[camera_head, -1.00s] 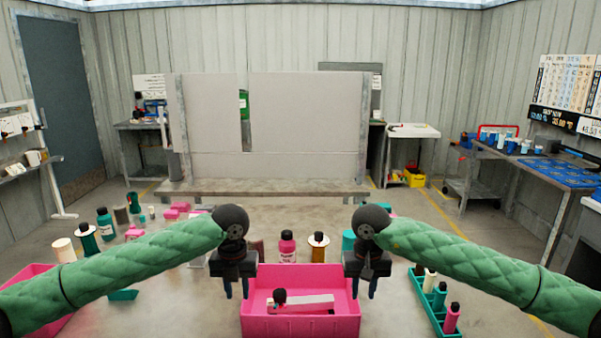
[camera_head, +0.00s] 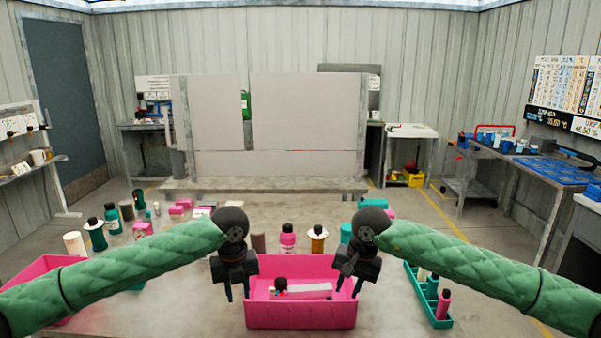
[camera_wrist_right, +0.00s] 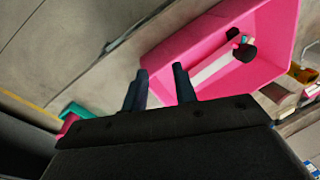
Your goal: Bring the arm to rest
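My left gripper (camera_head: 238,291) hangs at the left end of a pink bin (camera_head: 300,315), with its fingers apart and nothing between them. My right gripper (camera_head: 349,286) hangs at the bin's right end, tilted, with its fingertips toward the lower left. In the right wrist view its two fingers (camera_wrist_right: 160,85) are apart and empty, close to the pink bin wall (camera_wrist_right: 165,55). Both green arms reach inward from the sides. A white bar-shaped item with a dark round end (camera_head: 305,291) lies inside the bin.
A teal rack (camera_head: 425,293) with bottles stands right of the bin, partly hidden by my right arm. A pink bottle (camera_head: 288,238) and an amber bottle (camera_head: 318,238) stand behind the bin. Another pink bin (camera_head: 40,268) is at the left. Several bottles and pink blocks stand farther back left.

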